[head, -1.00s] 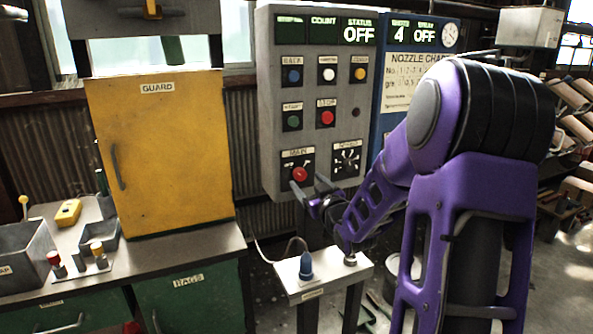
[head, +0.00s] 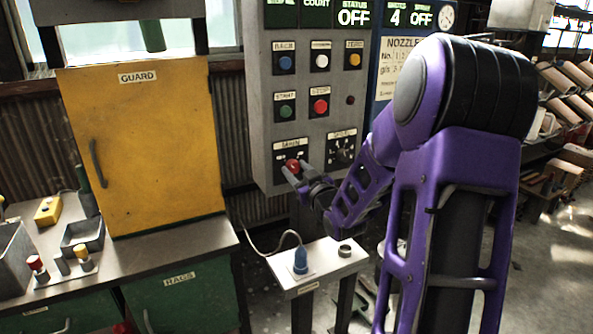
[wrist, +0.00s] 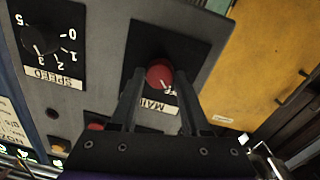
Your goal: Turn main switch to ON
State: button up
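The main switch is a red knob (head: 292,166) on a black plate labelled MAIN, low on the grey control panel (head: 262,110). The status display (head: 353,17) reads OFF. My gripper (head: 300,175) is at the knob in the head view and partly covers it. In the wrist view, the red knob (wrist: 160,73) sits between the fingertips of my gripper (wrist: 160,85), which are spread on either side of it. Small gaps seem to show beside the knob; contact cannot be told. The lettering by the knob is partly hidden.
The speed dial (wrist: 40,40) is close beside the main switch. START (head: 286,110) and STOP (head: 320,106) buttons are above. A small stand (head: 318,268) with a blue plug-like object is below. The yellow guard cabinet (head: 145,150) is at left.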

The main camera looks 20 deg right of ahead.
grip_shut()
jog(key=shift+m, duration=0.3)
jog(key=m+p, duration=0.1)
jog(key=m, duration=0.2)
jog(key=shift+r+m, duration=0.15)
jog(key=shift+m, duration=0.25)
jog(key=m+p, duration=0.2)
jog(key=m, duration=0.2)
jog(key=shift+d, duration=0.1)
jog(key=m+p, duration=0.1)
jog(key=m, duration=0.1)
jog(key=m+p, duration=0.2)
jog(key=m, duration=0.1)
jog(key=shift+d+r+m+g+y, duration=0.1)
jog(key=shift+m+g+y, duration=0.2)
jog(key=shift+y, duration=0.1)
jog(key=shift+m+p, duration=1.2)
jog(key=shift+m, duration=0.6)
